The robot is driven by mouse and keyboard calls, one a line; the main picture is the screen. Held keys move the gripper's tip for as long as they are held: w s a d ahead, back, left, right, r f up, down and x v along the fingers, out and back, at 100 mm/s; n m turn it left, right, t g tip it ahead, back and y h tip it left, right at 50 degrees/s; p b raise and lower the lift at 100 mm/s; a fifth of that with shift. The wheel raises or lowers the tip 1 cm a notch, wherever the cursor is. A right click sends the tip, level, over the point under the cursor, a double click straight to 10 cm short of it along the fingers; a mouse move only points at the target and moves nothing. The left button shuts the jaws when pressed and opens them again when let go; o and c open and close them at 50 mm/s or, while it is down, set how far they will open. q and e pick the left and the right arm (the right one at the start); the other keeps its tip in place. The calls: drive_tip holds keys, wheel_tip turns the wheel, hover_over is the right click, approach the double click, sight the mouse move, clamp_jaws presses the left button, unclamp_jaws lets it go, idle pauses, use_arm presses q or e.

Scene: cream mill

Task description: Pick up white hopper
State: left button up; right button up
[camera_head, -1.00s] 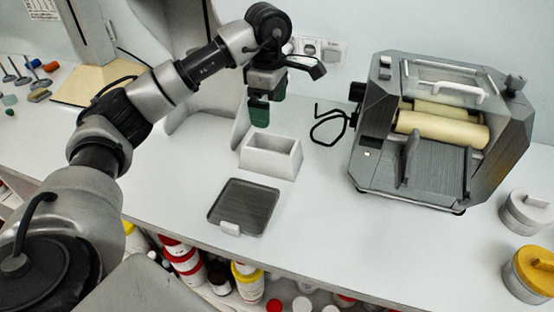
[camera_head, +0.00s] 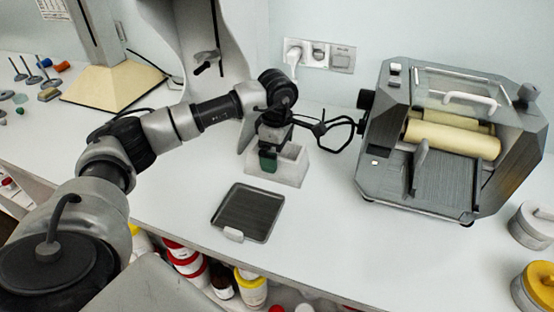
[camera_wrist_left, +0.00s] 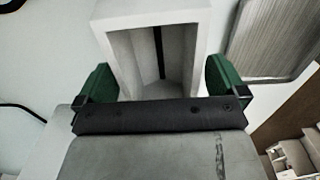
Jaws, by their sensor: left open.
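The white hopper (camera_head: 291,168) is an open-topped rectangular box on the white counter, left of the mill. My left gripper (camera_head: 268,162) is at the hopper from above, partly covering it in the head view. In the left wrist view the hopper (camera_wrist_left: 155,18) lies between the two green fingertips of my left gripper (camera_wrist_left: 160,85), one on each side. The jaws are open, with a narrow gap showing beside the hopper. My right gripper is in neither view.
A dark tray (camera_head: 248,212) lies on the counter in front of the hopper; it also shows in the wrist view (camera_wrist_left: 275,35). White and yellow-lidded jars stand at far right.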

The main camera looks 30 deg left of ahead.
use_arm(q)
drive_tip(key=shift+f, duration=0.15)
drive_tip(key=shift+c, duration=0.3)
drive_tip(key=c, duration=0.8)
drive_tip(key=shift+o, duration=0.2)
drive_tip(key=shift+w, duration=0.1)
